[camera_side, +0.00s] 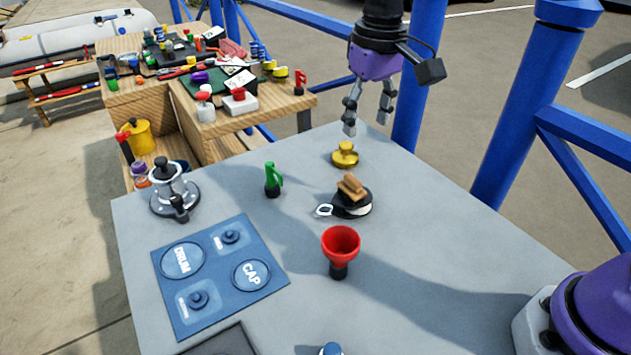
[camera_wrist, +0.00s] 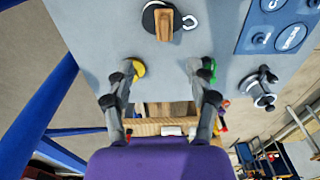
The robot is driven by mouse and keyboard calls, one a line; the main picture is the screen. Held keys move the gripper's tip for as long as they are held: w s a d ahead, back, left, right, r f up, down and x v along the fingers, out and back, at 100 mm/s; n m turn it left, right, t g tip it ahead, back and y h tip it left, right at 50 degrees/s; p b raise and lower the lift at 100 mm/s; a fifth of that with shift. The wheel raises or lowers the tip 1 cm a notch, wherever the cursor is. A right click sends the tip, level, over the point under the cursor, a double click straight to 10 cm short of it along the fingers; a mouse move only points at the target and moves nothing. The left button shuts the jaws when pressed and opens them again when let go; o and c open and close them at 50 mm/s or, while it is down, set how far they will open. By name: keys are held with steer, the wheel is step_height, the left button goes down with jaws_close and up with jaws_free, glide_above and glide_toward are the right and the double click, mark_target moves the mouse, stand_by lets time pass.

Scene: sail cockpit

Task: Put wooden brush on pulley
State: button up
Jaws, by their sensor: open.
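The wooden brush (camera_side: 353,186) lies on top of the black pulley (camera_side: 350,209) on the grey table. In the wrist view the brush (camera_wrist: 164,26) also overlaps the dark round pulley (camera_wrist: 149,17), whose white ring sticks out at one side. My gripper (camera_side: 368,119) is open and empty, above the far edge of the table, behind and above the brush and apart from it. In the wrist view my gripper's fingers (camera_wrist: 162,72) are spread wide, with nothing between them.
A yellow knob-like piece (camera_side: 345,154) stands behind the pulley, near my gripper. A green-topped piece (camera_side: 273,180), a red cup (camera_side: 341,246), a silver winch (camera_side: 174,193) and a blue marked mat (camera_side: 220,270) share the table. A cluttered wooden bench (camera_side: 150,97) stands beyond.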

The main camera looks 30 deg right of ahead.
steer(key=s+d+t, duration=0.2)
steer(key=s+d, duration=0.1)
steer(key=s, duration=0.5)
steer(key=s+d+t, duration=0.3)
steer(key=s+d, duration=0.1)
steer(key=s, duration=0.4)
steer(key=shift+r, duration=0.2)
